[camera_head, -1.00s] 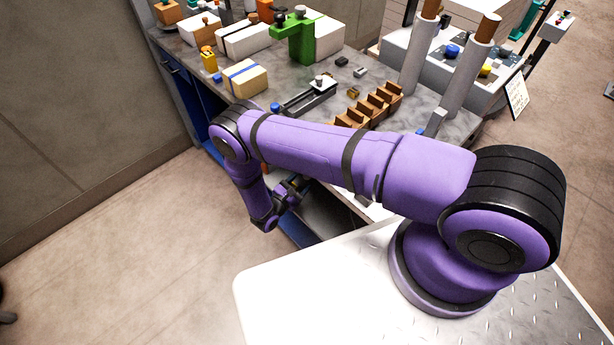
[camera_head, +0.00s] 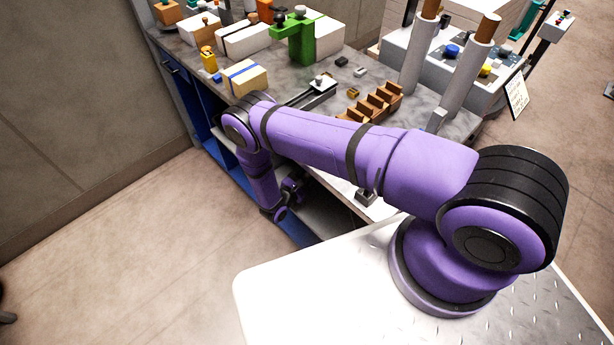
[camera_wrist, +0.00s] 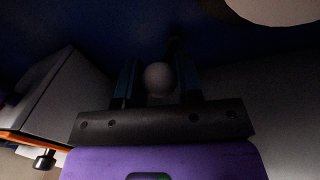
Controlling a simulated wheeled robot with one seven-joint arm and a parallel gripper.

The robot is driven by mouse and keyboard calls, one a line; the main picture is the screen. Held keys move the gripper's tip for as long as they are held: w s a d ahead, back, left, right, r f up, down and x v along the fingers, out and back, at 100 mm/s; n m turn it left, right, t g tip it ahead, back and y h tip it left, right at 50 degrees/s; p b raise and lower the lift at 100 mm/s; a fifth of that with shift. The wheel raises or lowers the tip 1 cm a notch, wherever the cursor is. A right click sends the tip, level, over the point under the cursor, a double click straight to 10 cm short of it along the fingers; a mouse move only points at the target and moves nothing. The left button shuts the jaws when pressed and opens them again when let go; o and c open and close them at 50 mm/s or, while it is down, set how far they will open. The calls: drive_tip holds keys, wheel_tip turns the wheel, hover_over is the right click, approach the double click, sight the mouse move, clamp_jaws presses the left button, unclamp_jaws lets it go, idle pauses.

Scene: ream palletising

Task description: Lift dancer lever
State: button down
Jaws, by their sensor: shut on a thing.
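In the wrist view my gripper (camera_wrist: 160,84) is shut on a pale round knob (camera_wrist: 158,78), which sits between its two dark fingers. I take this knob to be the end of the dancer lever; the rest of the lever is lost in the dark behind it. In the head view my purple arm reaches down over the front edge of the workbench, and the wrist (camera_head: 280,200) is low at the bench's open front. The fingertips and the knob are hidden there by my arm.
The workbench (camera_head: 375,75) carries wrapped reams (camera_head: 245,77), a green fixture (camera_head: 297,40), a brown stepped rack (camera_head: 375,102) and two upright rolls (camera_head: 467,70). In the wrist view a grey box-like body (camera_wrist: 55,90) stands close on the left. The floor (camera_head: 110,230) left of the bench is clear.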

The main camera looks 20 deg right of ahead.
drive_tip(key=shift+w+d+r+y, duration=0.1)
drive_tip(key=shift+w+r+y, duration=0.05)
drive_tip(key=shift+r+y, duration=0.3)
drive_tip(key=shift+w+d+r+g+y, duration=0.1)
drive_tip(key=shift+d+r+g+y, duration=0.1)
drive_tip(key=shift+r+g+y, duration=0.25)
drive_tip(key=shift+d+r+g+y, duration=0.2)
drive_tip(key=shift+r+g+y, duration=0.2)
drive_tip(key=shift+y, duration=0.1)
drive_tip(key=c, duration=0.8)
unclamp_jaws()
drive_tip(key=v, duration=1)
drive_tip(key=shift+s+a, duration=0.25)
drive_tip(key=shift+a, duration=0.1)
